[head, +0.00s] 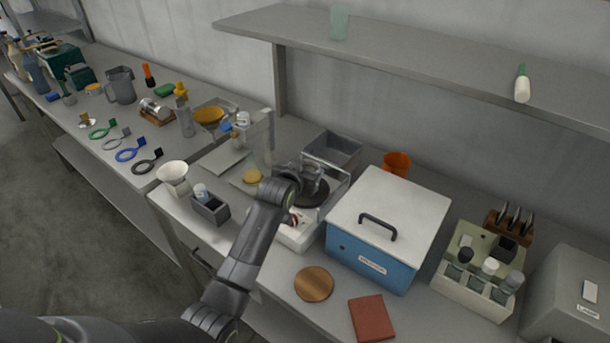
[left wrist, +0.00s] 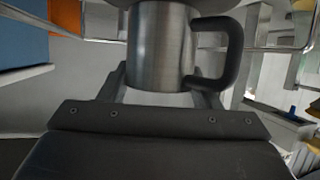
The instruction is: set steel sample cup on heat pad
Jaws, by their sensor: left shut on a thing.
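My left gripper (head: 303,184) is shut on the steel sample cup (left wrist: 160,48). In the left wrist view the cup is brushed steel with a black handle (left wrist: 232,55) on its right, and the gripper fingers flank it. Its top is cut off by the picture. In the head view the gripper and arm mostly hide the cup, over or near the dark round plate of a white device (head: 297,237); contact is unclear. A round brown pad (head: 314,284) and a flat reddish-brown square (head: 372,318) lie at the bench front; I cannot tell which is the heat pad. My right gripper is out of view.
A blue box with a white lid (head: 390,215) stands right of the gripper. Behind are a grey tray (head: 333,152) and an orange cup (head: 397,163). A bottle rack (head: 478,275) stands at right. A shelf (head: 430,55) overhangs the back. Bare bench surrounds the round pad.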

